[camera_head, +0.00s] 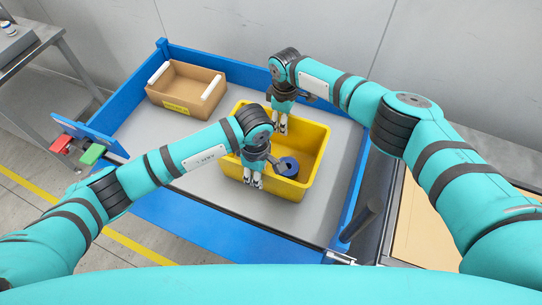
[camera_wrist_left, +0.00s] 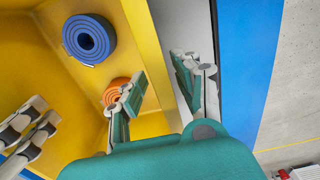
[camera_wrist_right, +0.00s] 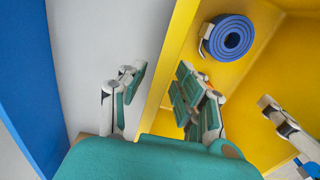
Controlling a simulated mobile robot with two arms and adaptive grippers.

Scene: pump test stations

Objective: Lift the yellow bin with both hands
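The yellow bin (camera_head: 308,140) stands on the grey top of a blue-edged table. It holds a blue roll (camera_head: 287,167); an orange roll (camera_wrist_left: 116,91) also shows inside it in the left wrist view. My left gripper (camera_head: 253,182) is at the bin's near wall. In the left wrist view its fingers (camera_wrist_left: 159,72) are apart, one on each side of the wall. My right gripper (camera_head: 282,127) is at the far wall. In the right wrist view its fingers (camera_wrist_right: 161,72) are likewise apart, straddling the wall. Whether any finger touches the wall cannot be told.
A cardboard box (camera_head: 187,88) with white pieces along its ends sits at the table's back left. Raised blue edging (camera_head: 240,71) bounds the table. Red (camera_head: 62,144) and green (camera_head: 92,154) blocks are at its left edge. Grey tabletop is clear left of the bin.

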